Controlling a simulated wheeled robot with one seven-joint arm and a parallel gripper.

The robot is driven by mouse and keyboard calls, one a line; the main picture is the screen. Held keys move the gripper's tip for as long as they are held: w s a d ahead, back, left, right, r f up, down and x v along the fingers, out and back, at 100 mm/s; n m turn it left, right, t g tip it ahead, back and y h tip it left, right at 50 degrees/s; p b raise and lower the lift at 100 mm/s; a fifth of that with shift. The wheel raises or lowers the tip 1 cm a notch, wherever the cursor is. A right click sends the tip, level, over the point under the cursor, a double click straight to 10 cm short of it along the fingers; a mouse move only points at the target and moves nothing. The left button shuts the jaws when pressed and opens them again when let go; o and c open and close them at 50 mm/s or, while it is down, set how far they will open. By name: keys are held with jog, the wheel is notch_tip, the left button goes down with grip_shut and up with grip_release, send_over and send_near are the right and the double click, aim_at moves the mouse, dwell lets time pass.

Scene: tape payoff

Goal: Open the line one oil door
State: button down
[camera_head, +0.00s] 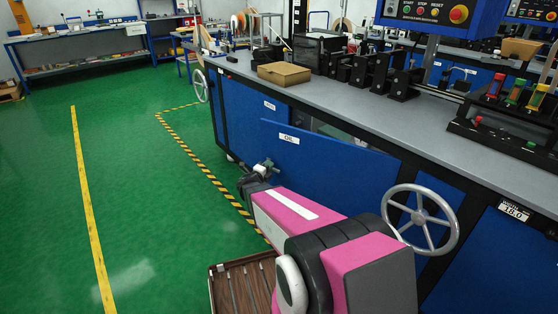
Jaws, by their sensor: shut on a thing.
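The oil door (330,172) is a blue panel with a white "OIL" label on the front of the long machine cabinet. It stands ajar: its left and top edges are swung out from the cabinet, and a dark gap with some grey inside shows above its top edge. My gripper (267,165) is at the door's left side, below the label, and is shut on the door's handle. The handle itself is too small and too covered by the fingers to make out. My pink and black arm reaches there from the lower right and hides the door's lower part.
A grey handwheel (420,219) sticks out right of the door. A cardboard box (284,74) and black fixtures stand on the grey worktop (400,112). The green floor (150,200) left of the striped tape (222,190) is clear.

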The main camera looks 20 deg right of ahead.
jog(key=s+a+n+t+y, duration=0.1)
jog(key=s+a, duration=0.3)
jog(key=shift+s+t, duration=0.25)
jog(key=shift+t, duration=0.05)
jog(key=shift+a, duration=0.1)
jog(key=c, duration=1.1)
grip_release()
jog(key=v, duration=1)
jog(key=shift+s+a+r, duration=0.1)
jog(key=shift+s+a, duration=0.1)
jog(key=shift+s, duration=0.15)
